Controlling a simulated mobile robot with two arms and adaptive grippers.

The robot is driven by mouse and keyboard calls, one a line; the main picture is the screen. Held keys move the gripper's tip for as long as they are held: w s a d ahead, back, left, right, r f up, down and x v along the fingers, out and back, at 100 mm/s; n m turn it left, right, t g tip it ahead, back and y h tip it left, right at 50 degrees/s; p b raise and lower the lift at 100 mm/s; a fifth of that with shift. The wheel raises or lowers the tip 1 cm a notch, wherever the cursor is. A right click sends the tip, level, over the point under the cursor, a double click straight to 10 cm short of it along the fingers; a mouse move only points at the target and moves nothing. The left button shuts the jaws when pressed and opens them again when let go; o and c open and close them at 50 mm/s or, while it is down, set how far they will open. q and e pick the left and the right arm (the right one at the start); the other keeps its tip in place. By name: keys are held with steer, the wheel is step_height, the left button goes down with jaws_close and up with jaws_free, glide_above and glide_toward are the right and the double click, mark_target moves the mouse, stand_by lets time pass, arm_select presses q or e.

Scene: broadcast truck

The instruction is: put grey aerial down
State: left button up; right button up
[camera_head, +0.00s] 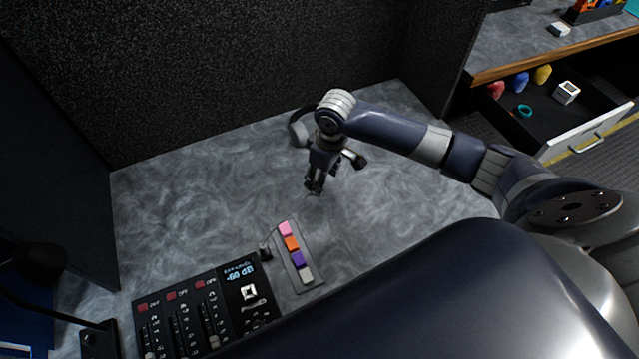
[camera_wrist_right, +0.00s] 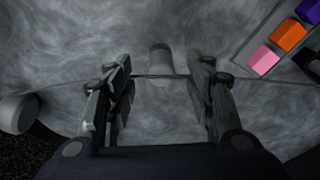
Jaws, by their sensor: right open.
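My right gripper (camera_head: 314,188) points down over the grey marbled desktop. In the right wrist view its two fingers (camera_wrist_right: 163,95) are apart. A short pale grey cylinder (camera_wrist_right: 160,59) shows past the fingertips, between them in the picture, with a thin dark line crossing by its lower end. It looks like the grey aerial, but I cannot tell for sure, nor whether a finger touches it. In the head view I cannot make it out against the grey desktop and the gripper. My left gripper is not in view.
A strip of coloured blocks (camera_head: 292,243) and a black control panel (camera_head: 205,308) lie nearer me. A rounded grey piece with a dark band (camera_head: 298,130) is behind the gripper. Dark walls bound the desk. An open drawer (camera_head: 545,110) is at right. The desktop left of the gripper is clear.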

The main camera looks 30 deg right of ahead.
steer(key=f, duration=0.3)
steer(key=shift+w+a+f, duration=0.2)
steer(key=shift+f, duration=0.6)
steer(key=c, duration=0.9)
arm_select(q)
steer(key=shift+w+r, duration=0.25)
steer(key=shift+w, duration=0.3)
arm_select(e)
steer(key=shift+c, duration=0.7)
